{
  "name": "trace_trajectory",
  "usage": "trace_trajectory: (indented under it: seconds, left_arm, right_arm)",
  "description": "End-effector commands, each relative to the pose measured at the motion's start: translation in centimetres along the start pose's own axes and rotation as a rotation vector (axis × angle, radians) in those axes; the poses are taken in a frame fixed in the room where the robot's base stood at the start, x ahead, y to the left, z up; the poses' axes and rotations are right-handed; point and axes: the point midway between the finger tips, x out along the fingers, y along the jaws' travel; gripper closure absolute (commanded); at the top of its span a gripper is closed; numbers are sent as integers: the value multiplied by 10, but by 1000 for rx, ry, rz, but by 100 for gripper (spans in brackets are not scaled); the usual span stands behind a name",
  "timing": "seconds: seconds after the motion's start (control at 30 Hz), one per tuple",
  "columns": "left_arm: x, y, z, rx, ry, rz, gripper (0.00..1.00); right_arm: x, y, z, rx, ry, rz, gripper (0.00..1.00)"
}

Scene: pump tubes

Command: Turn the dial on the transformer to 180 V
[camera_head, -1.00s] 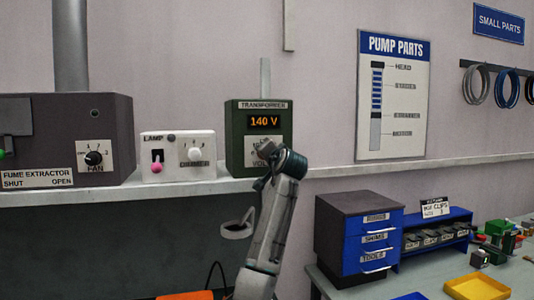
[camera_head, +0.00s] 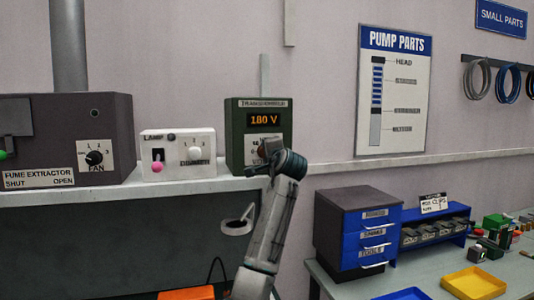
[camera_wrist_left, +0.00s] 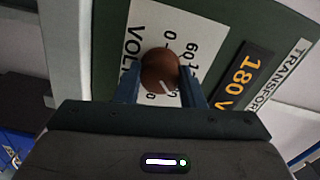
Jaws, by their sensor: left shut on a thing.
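The transformer (camera_head: 239,140) is a dark green box on the wall shelf, and its orange display (camera_head: 264,121) reads 180 V. The display also reads 180 in the left wrist view (camera_wrist_left: 240,75). The brown round dial (camera_wrist_left: 160,70) with a white pointer mark sits on a white scale plate (camera_wrist_left: 150,40). My left gripper (camera_head: 266,150) is at the front of the transformer, shut on the dial with a blue finger on either side. The gripper covers part of the scale in the head view. My right gripper is not in view.
A white lamp box (camera_head: 178,155) with a pink switch and dimmer stands left of the transformer. The fume extractor (camera_head: 66,130) is further left. A blue-fronted drawer unit (camera_head: 375,240) and a yellow tray (camera_head: 473,283) are on the lower bench at right.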

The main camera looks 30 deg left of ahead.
Motion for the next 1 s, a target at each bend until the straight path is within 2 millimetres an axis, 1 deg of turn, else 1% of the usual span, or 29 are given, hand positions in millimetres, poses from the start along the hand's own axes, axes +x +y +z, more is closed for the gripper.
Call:
trace_trajectory:
  seconds: [0.33,0.37,0.4,0.43,0.47,0.77,0.87,0.97,1.0]
  left_arm:
    - [0,2,0,2,0,2,87]
    - [0,2,0,2,0,2,59]
    - [0,2,0,1,0,2,51]
    - [0,1,0,1,0,2,45]
    - [0,1,0,1,0,2,43]
    - [-2,1,0,0,1,0,43]
    - [-11,3,0,-2,2,-2,43]
    - [-28,6,0,-4,4,-1,43]
    - [-37,6,0,-3,4,-1,43]
  right_arm:
    - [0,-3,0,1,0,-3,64]
    - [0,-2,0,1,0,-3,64]
    - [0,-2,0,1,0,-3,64]
    - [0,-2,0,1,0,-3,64]
    - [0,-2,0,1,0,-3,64]
    - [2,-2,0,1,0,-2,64]
    - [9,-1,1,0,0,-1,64]
    - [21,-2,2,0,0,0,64]
    - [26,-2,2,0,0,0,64]
